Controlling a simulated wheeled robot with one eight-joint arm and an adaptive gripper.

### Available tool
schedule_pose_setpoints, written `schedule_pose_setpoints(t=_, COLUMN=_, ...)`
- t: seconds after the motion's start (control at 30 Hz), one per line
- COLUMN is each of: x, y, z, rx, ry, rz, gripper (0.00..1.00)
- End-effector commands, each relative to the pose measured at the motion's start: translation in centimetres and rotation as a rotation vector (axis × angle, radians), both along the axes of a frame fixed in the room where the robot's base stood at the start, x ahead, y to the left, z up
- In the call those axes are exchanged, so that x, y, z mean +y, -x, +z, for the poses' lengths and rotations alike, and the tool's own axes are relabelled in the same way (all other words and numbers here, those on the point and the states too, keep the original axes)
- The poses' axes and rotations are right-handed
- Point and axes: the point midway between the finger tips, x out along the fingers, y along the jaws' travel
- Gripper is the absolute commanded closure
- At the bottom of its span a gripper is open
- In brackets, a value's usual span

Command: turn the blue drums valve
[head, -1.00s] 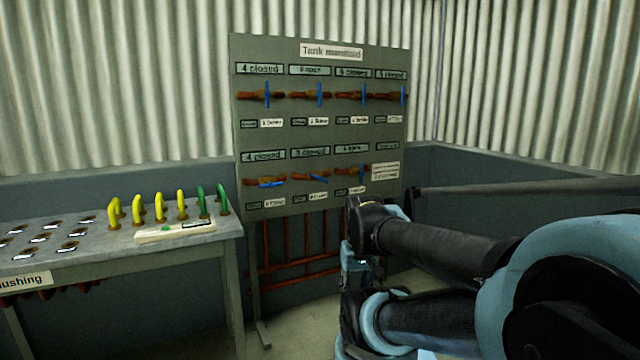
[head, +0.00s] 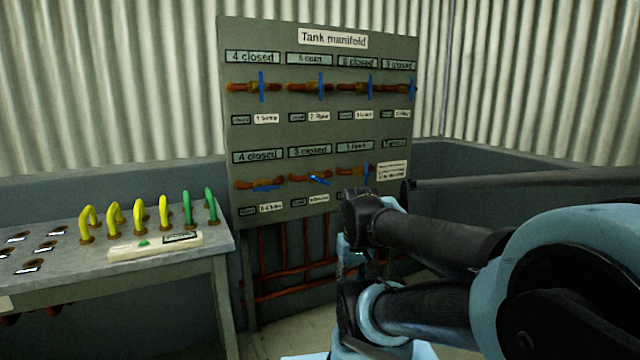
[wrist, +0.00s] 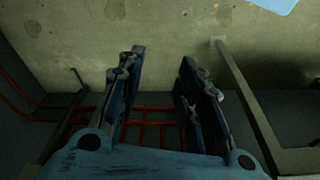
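The tank manifold board (head: 300,135) stands ahead in the head view, with two rows of brown pipe valves with blue handles. The top-row handles, such as the top-left handle (head: 262,86), stand upright. In the bottom row, the left handle (head: 266,188) lies nearly flat, the middle handle (head: 318,180) is slanted, and the right handle (head: 366,173) is upright. The small labels are too blurred to tell which valve is the drums one. My gripper (wrist: 158,68) is open and empty in the wrist view, above the floor and apart from any valve.
A grey bench (head: 120,262) with yellow and green hoops (head: 163,213) and a pale control strip (head: 155,245) stands at the left. Red pipes (head: 290,262) run below the board. Floor shows in front of the board. Corrugated walls close the corner behind.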

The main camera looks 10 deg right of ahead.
Motion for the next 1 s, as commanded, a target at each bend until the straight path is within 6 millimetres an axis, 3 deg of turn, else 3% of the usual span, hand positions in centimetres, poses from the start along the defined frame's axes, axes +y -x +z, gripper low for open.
schedule_pose_setpoints(t=0.2, x=0.0, y=0.0, z=0.0, rx=0.000, ry=0.000, rz=0.000, gripper=0.64)
schedule_pose_setpoints(t=0.33, x=0.2, y=0.6, z=0.6, rx=-0.015, ry=-0.009, rz=0.002, gripper=0.35)
schedule_pose_setpoints(t=0.47, x=1.0, y=-1.1, z=1.5, rx=-0.034, ry=-0.052, rz=0.013, gripper=0.05)
schedule_pose_setpoints(t=0.5, x=1.4, y=-1.9, z=2.0, rx=-0.043, ry=-0.072, rz=0.018, gripper=0.00)
schedule_pose_setpoints(t=0.8, x=3.8, y=-10.6, z=6.3, rx=-0.177, ry=-0.262, rz=0.067, gripper=0.00)
schedule_pose_setpoints(t=1.0, x=4.1, y=-17.2, z=9.1, rx=-0.296, ry=-0.372, rz=0.088, gripper=0.00)
